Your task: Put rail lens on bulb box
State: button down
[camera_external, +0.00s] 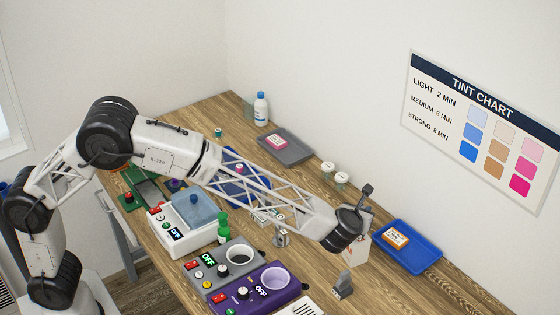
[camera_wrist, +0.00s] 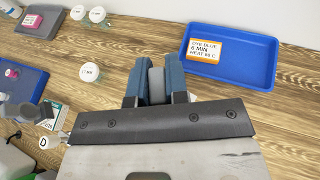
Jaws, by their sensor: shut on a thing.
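In the wrist view my gripper (camera_wrist: 157,84) is shut on a grey, round-topped piece (camera_wrist: 157,78) between its two blue fingers. It may be the rail lens; most of it is hidden. In the external view my wrist hides the fingers. A white box-like shape with a red mark (camera_external: 358,251) shows partly behind and below my wrist; I cannot tell surely whether it is the bulb box. A small grey footed piece (camera_external: 342,286) shows just below it, and I cannot tell whether it is held. A lens on a stand (camera_external: 281,238) is left of my wrist.
A blue tray (camera_external: 424,257) with an orange label card (camera_external: 396,237) lies to the right. Two white-lidded jars (camera_external: 341,179) stand behind. A purple unit (camera_external: 255,292) and a grey unit (camera_external: 222,271) stand front left. A white slotted thing (camera_external: 308,307) is at the front edge.

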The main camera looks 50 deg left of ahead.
jog(key=shift+f, duration=0.45)
jog(key=shift+f, duration=0.15)
jog(key=c, duration=1.1)
grip_release()
jog(key=shift+s+d+r, duration=0.25)
jog(key=shift+s+r, duration=0.15)
jog(key=shift+s, duration=0.1)
jog(key=v, duration=1.1)
jog(key=shift+w, duration=0.1)
